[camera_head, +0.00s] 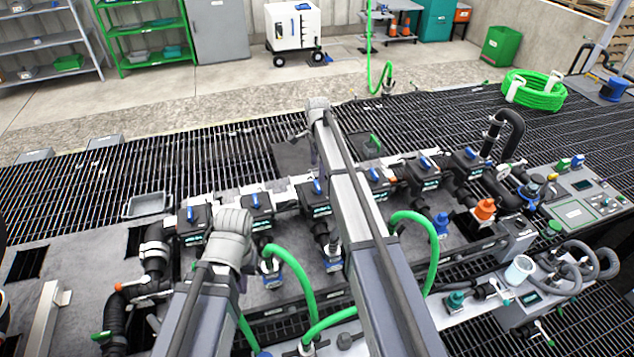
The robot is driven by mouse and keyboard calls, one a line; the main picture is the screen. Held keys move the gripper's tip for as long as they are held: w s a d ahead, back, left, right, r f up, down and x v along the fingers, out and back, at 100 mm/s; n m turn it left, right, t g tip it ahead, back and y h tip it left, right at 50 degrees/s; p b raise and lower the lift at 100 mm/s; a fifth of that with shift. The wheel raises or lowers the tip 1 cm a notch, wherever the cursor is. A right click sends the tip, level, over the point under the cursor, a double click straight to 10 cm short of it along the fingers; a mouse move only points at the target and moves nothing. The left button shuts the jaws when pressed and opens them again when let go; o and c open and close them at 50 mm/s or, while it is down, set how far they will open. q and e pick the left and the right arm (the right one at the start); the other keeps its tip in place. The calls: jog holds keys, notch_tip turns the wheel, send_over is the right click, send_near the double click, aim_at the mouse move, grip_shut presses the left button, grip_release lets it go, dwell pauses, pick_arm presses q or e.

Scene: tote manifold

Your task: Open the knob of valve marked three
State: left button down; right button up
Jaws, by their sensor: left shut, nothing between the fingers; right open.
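A row of black valves with blue knobs runs across the manifold. From the left, the first three knobs are the first (190,214), the second (255,200) and the third (317,186); more continue to the right. The number marks are too small to read, so I cannot tell which valve is three. My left arm ends in view at a grey joint below the second valve. My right arm crosses the row just right of the third knob and hides part of the manifold. I see neither gripper's fingers.
Green hoses (296,270) loop up in front of the valves. An orange-capped fitting (485,209) and a control panel (580,208) stand at the right. A grey tray (147,205) lies left of the row. Black grating (220,155) behind is mostly clear.

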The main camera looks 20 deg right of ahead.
aim_at(317, 184)
notch_tip(317, 184, down, 8)
jog(key=b, duration=0.7)
jog(key=shift+r, duration=0.2)
jog(key=shift+r, duration=0.1)
jog(key=c, duration=1.3)
